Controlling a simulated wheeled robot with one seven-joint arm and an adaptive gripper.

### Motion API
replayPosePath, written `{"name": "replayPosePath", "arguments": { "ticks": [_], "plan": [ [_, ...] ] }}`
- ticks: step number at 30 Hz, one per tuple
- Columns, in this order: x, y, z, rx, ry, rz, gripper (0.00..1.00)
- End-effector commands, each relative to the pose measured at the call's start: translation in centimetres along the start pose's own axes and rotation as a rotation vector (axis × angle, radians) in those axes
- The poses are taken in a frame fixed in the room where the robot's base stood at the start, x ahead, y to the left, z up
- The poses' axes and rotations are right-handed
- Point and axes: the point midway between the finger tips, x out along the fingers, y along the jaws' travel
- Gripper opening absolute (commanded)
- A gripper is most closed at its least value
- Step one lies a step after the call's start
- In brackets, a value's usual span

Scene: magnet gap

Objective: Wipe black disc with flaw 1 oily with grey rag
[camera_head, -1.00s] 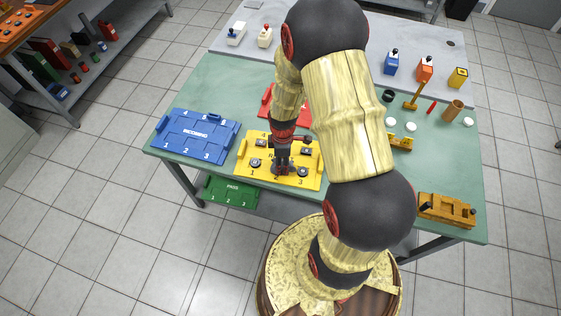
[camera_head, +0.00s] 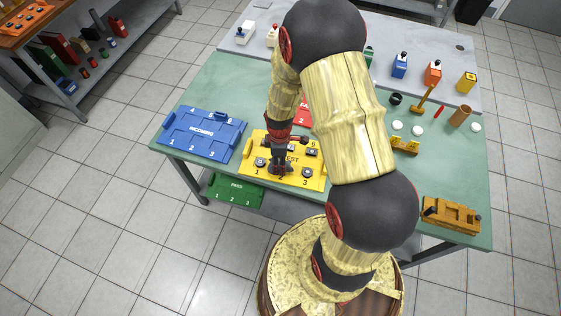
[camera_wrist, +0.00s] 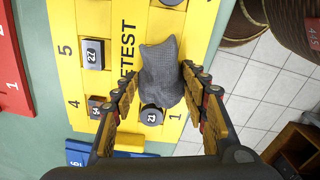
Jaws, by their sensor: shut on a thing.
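My gripper (camera_head: 279,170) is low over the front of the yellow RETEST tray (camera_head: 284,186). In the wrist view my gripper (camera_wrist: 159,76) is shut on the grey rag (camera_wrist: 161,72), which bunches up between the fingers. A round black disc marked 21 (camera_wrist: 151,115) sits at place 1, partly beneath the rag's edge. Whether the rag touches it I cannot tell. Another round disc (camera_head: 307,172) sits at place 3. Dark square-topped pieces (camera_wrist: 93,54) stand at places 4 and 5. No flaw marking or oil is readable on any disc.
A blue INCOMING tray (camera_head: 201,141) lies left of the yellow one. A red tray (camera_head: 303,116) is behind it and a green PASS tray (camera_head: 236,191) is below in front. Bottles, a mallet and a wooden fixture (camera_head: 451,214) stand to the right.

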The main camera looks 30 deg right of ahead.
Motion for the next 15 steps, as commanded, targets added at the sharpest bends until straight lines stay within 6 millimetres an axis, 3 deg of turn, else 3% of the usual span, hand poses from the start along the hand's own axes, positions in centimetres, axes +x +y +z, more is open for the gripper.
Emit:
{"name": "replayPosePath", "arguments": {
  "ticks": [15],
  "plan": [
    [-0.1,-0.1,2.7,0.002,-0.001,-0.002,0.19]
  ]
}}
